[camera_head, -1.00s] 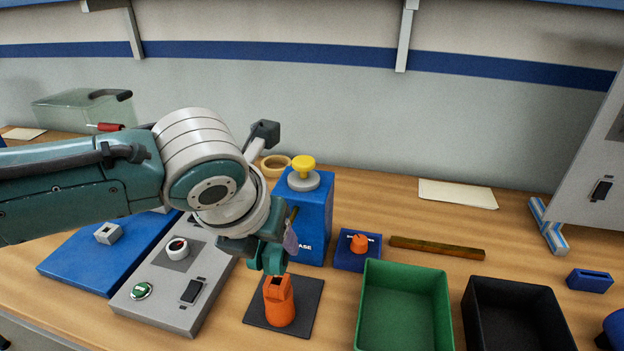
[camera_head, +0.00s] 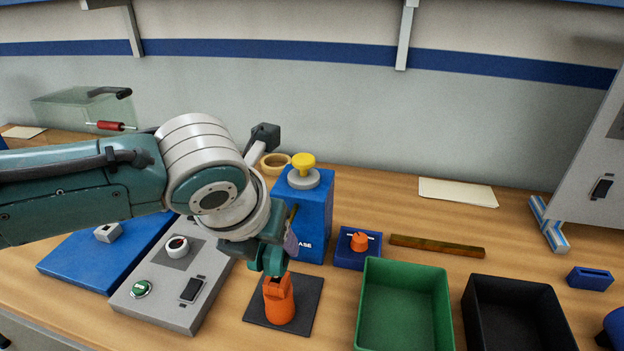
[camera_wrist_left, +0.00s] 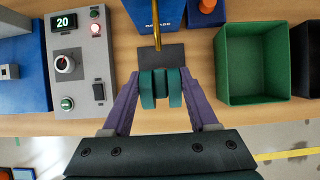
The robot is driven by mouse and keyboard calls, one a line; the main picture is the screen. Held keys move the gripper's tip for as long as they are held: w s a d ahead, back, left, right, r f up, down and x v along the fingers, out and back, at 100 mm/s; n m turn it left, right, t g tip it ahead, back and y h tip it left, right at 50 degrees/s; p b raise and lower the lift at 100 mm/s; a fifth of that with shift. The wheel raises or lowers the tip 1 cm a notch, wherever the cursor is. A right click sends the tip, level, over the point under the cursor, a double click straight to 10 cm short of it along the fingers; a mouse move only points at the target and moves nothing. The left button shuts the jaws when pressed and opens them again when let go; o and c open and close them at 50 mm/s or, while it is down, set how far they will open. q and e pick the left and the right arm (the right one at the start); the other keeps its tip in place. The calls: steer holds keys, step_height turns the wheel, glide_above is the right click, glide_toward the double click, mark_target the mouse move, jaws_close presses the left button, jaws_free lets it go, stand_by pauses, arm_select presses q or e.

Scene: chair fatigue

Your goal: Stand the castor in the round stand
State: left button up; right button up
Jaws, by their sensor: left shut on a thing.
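The round stand (camera_head: 279,302) is orange with a notched top and stands upright on a dark mat (camera_head: 308,296). The castor is just above the stand in the head view; I cannot tell whether they touch. In the left wrist view the castor hides the stand. My right gripper is out of view.
A grey control box (camera_head: 178,285) stands left of the mat. A blue box with a yellow button (camera_head: 303,160) is behind it. A green bin (camera_head: 403,315) and a black bin (camera_head: 515,320) are to the right. A brass-coloured bar (camera_head: 437,246) lies behind the bins.

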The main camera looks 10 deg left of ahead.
arm_select(q)
steer(key=shift+f+b, duration=0.95)
steer(key=shift+f, duration=0.35)
steer(key=o, duration=1.3)
steer(key=shift+o, duration=0.2)
steer(key=p+v, duration=0.1)
steer(key=v, duration=0.8)
steer(key=shift+p, duration=0.35)
steer(key=shift+s+r, duration=0.2)
steer(key=shift+r, duration=0.2)
